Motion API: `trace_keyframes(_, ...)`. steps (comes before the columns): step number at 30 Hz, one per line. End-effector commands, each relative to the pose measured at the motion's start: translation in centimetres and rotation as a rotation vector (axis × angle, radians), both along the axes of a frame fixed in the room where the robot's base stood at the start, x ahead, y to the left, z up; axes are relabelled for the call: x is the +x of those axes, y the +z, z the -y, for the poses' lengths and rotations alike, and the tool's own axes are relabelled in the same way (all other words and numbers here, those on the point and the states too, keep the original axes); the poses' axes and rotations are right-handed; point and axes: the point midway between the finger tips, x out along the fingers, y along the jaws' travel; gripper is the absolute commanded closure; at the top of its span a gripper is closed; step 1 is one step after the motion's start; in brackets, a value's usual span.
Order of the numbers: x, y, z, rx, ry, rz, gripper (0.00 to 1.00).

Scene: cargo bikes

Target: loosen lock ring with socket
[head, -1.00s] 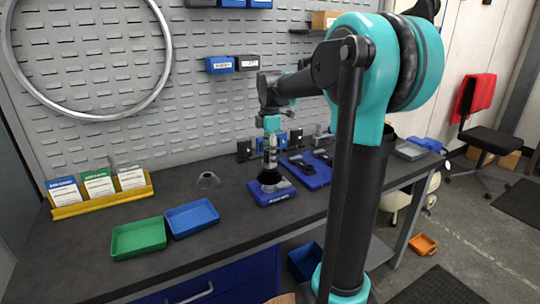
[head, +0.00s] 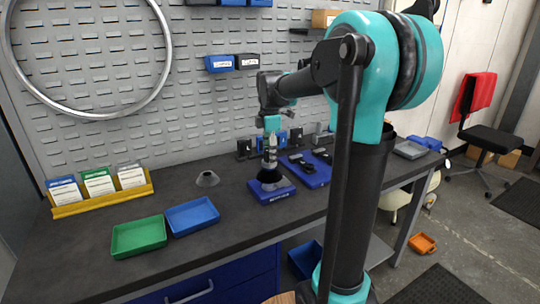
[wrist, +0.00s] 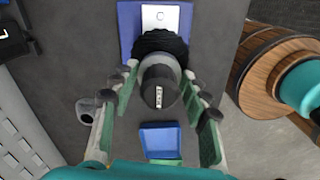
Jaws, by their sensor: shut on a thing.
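My gripper (head: 270,150) points down over the blue fixture block (head: 281,195) on the workbench. In the wrist view its green-padded fingers (wrist: 158,85) close on both sides of a dark cylindrical socket (wrist: 160,85) with a light label on its end. The socket stands upright, in line with a black ribbed ring (wrist: 160,41) on the block. The ring shows as a dark shape (head: 268,175) in the head view. The socket hides the ring's middle, so I cannot tell how deeply they engage.
Blue (head: 192,217) and green (head: 138,237) trays lie at front left, with a yellow card rack (head: 101,196) behind. A blue tool tray (head: 308,174) is close on the right.

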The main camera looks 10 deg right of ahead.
Motion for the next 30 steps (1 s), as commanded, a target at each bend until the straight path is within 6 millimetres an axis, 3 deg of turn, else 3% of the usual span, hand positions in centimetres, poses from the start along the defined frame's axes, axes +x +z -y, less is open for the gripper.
trace_keyframes(26,0.00,-0.56,0.00,0.000,0.000,0.000,0.86)
trace_keyframes(27,0.00,-0.56,0.00,0.000,0.000,0.000,0.58)
trace_keyframes(30,-0.01,-0.56,0.00,0.000,0.000,0.000,0.71)
